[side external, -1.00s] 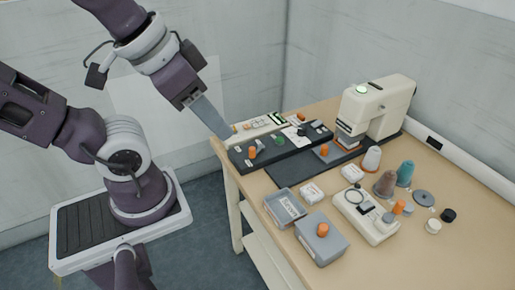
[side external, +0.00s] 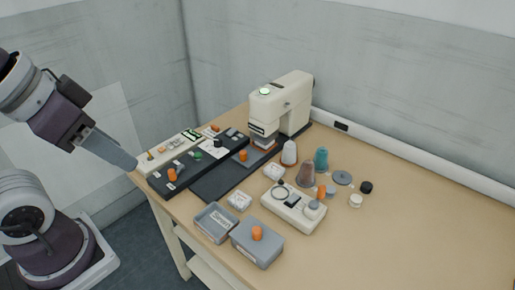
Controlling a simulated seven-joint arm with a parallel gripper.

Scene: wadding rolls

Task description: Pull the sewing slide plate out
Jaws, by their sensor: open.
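The cream sewing machine (side external: 292,97) stands at the back of the table, with a green light on top. The grey slide plate (side external: 259,158) lies low at its foot, at the edge of the dark mat, with a small orange knob (side external: 243,155) on it. How far it sits under the machine is hard to tell. My gripper (side external: 129,163) is open and empty at the table's left corner, well left of the plate. Its fingers overlap in this view, so the gap is hidden.
A black control panel (side external: 158,188) with knobs lies between my gripper and the dark mat (side external: 215,186). A grey open bin (side external: 216,223), a grey lidded box (side external: 257,243) and a white device (side external: 291,208) stand in front. The table's right front is clear.

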